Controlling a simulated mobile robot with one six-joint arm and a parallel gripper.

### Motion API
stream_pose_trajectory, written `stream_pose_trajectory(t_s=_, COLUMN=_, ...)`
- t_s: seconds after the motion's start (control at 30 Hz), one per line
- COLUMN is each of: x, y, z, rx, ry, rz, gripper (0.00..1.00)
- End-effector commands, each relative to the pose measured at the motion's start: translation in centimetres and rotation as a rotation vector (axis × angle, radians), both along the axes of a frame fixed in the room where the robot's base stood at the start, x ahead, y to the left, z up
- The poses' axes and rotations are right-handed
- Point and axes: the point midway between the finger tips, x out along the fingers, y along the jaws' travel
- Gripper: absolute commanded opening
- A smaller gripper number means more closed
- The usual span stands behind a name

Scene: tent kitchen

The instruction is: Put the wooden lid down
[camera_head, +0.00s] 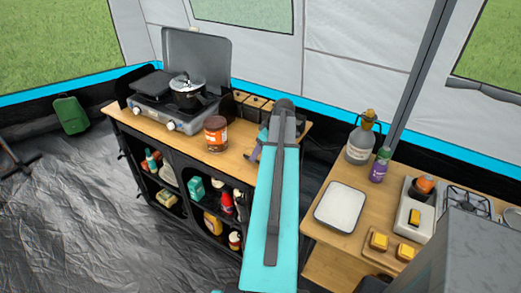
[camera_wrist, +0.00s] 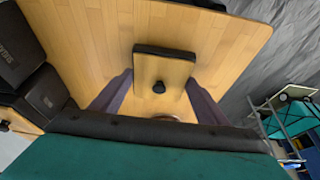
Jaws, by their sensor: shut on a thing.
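The wooden lid (camera_wrist: 172,72) shows in the wrist view. It is a squarish wooden piece with a dark round knob and a dark far edge. My gripper (camera_wrist: 158,98) has one purple-grey finger on each side of it and is shut on it. The lid is over the wooden counter top (camera_wrist: 95,40); I cannot tell whether it touches the counter. In the head view my gripper (camera_head: 258,143) is mostly behind my arm, near the right end of the counter, and the lid is hidden there.
Dark containers (camera_wrist: 45,92) stand close at the left in the wrist view. In the head view, wood-topped containers (camera_head: 252,102) line the counter's back, with a brown jar (camera_head: 215,133) at the front and a stove with a pot (camera_head: 187,92) at left. Bare counter lies between.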

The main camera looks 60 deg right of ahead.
Motion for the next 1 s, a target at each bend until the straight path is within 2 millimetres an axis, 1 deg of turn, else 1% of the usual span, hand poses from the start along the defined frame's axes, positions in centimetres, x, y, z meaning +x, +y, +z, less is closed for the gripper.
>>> stream_pose_trajectory(t_s=0.2, x=0.0, y=0.0, z=-0.3, rx=0.0, ry=0.0, rz=0.0, gripper=0.46)
stream_pose_trajectory(t_s=0.23, x=0.0, y=0.0, z=-0.3, rx=0.0, ry=0.0, rz=0.0, gripper=0.7)
stream_pose_trajectory(t_s=0.33, x=0.0, y=0.0, z=-0.2, rx=0.0, ry=0.0, rz=0.0, gripper=0.87)
stream_pose_trajectory(t_s=0.73, x=0.0, y=0.0, z=0.0, rx=0.0, ry=0.0, rz=-0.001, gripper=0.87)
stream_pose_trajectory(t_s=0.87, x=-0.2, y=0.0, z=0.3, rx=-0.001, ry=0.0, rz=-0.001, gripper=0.87)
stream_pose_trajectory(t_s=1.0, x=-0.6, y=0.0, z=1.2, rx=-0.001, ry=0.0, rz=-0.001, gripper=0.87)
